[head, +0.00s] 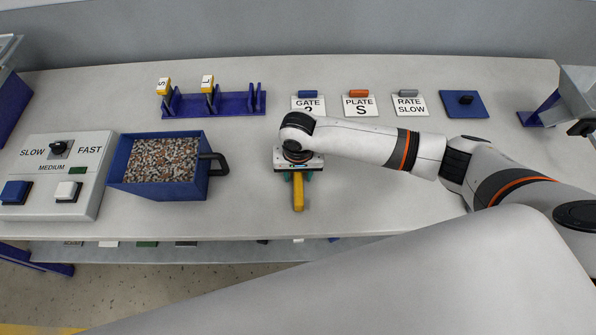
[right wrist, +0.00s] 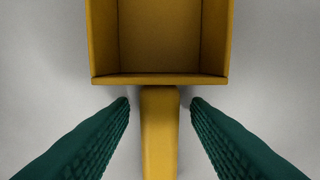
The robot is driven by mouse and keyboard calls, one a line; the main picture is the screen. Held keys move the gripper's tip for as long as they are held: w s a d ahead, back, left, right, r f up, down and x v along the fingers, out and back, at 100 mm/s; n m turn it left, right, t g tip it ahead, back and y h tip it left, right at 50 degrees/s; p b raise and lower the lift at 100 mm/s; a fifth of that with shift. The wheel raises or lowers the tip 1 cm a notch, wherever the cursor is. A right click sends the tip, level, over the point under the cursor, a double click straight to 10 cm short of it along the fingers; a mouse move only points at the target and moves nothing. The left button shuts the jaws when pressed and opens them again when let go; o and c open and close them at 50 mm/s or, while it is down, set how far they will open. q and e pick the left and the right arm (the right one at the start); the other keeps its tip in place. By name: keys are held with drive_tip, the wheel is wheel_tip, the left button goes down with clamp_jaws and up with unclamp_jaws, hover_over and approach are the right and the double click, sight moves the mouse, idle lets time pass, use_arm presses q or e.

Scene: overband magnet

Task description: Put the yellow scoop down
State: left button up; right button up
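The yellow scoop (head: 298,198) appears to lie on the grey table, its handle towards the front edge. Most of it is hidden under my right gripper (head: 298,176) in the head view. In the right wrist view, the scoop's square, empty-looking pan (right wrist: 158,40) is at the top and its handle runs down the middle. The green fingers of my right gripper (right wrist: 160,108) stand open on both sides of the handle, with a gap on each side. My left gripper is in neither view.
A blue bin (head: 207,185) of mixed granules with a black handle stands left of the scoop. A control panel (head: 92,150) is farther left. Behind are a blue rack (head: 232,104) with yellow-topped tags, three label cards (head: 358,105) and a blue plate (head: 480,107). Table is clear right of the scoop.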

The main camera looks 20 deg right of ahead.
sight(298, 177)
wheel_tip(298, 177, up, 12)
drive_tip(key=shift+s+r, duration=0.15)
drive_tip(key=shift+s, duration=0.1)
idle(0.4)
drive_tip(key=shift+s+a, duration=0.1)
drive_tip(key=shift+a, duration=0.05)
idle(0.3)
